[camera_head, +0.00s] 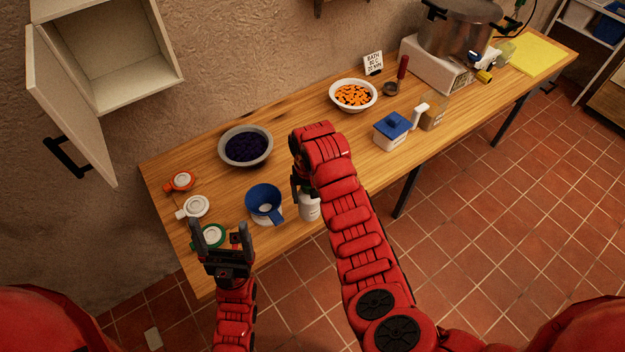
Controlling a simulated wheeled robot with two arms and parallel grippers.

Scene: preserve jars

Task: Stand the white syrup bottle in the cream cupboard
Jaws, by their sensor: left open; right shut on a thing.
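The cream cupboard (150,83) hangs on the wall at the upper left, its door (70,105) swung open and the visible inside empty. The white syrup bottle (311,208) is partly hidden behind my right arm, near the table's front edge. My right gripper (303,195) is shut on it, pointing down. The bottle looks upright; I cannot tell whether it touches the table. My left gripper (222,236) is open and empty, above the table's left front corner, by a green-ringed lid (211,237).
On the wooden table (300,130), a blue funnel (263,200) stands left of the bottle, near white (195,207) and orange (181,181) lids. Behind are a berry bowl (246,147) and an orange-filled bowl (353,95). A blue-lidded tub (392,131) stands right.

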